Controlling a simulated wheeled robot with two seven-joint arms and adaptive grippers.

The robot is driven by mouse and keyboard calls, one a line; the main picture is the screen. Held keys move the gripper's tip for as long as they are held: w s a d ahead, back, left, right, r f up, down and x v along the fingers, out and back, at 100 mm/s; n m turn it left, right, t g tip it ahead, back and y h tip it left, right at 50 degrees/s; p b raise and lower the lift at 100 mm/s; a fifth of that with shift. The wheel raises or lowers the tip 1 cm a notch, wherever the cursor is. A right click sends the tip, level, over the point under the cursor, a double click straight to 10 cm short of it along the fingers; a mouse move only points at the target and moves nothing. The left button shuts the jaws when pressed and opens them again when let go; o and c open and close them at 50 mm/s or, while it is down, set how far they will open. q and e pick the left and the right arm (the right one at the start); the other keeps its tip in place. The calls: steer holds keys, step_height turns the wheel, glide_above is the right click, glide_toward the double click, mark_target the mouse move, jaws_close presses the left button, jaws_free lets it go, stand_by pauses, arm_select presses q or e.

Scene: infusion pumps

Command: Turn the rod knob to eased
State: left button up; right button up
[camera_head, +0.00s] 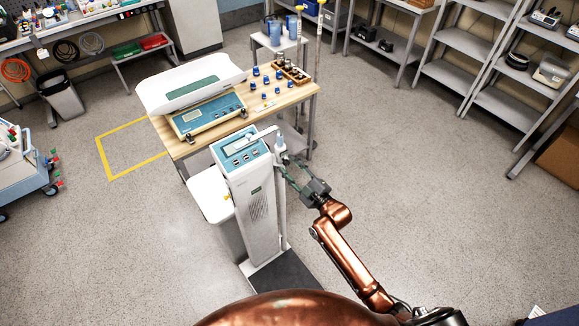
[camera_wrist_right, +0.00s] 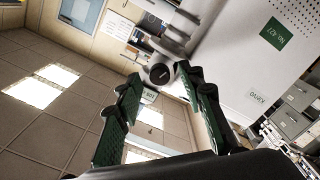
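The rod knob (camera_wrist_right: 160,74) is a dark round knob on a pale metal rod (camera_wrist_right: 176,38), seen nearly end-on in the right wrist view. The rod is beside a tall white column unit (camera_head: 255,205) with a blue control panel (camera_head: 243,147). My right gripper (camera_wrist_right: 158,80) is open, its green fingers on either side below the knob; contact cannot be told. In the head view the right gripper (camera_head: 287,172) reaches the column's right side, and the knob is not clear there. My left gripper is not in view.
A wooden table (camera_head: 185,148) behind the column holds a baby scale (camera_head: 205,112), several blue-capped items and a rack (camera_head: 292,72). Grey shelves (camera_head: 475,75) stand at the back right. A blue cart (camera_head: 22,165) is at far left. Floor right of my arm is clear.

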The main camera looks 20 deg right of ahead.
steer(key=shift+w, duration=0.2)
steer(key=shift+c, duration=0.3)
jaws_close()
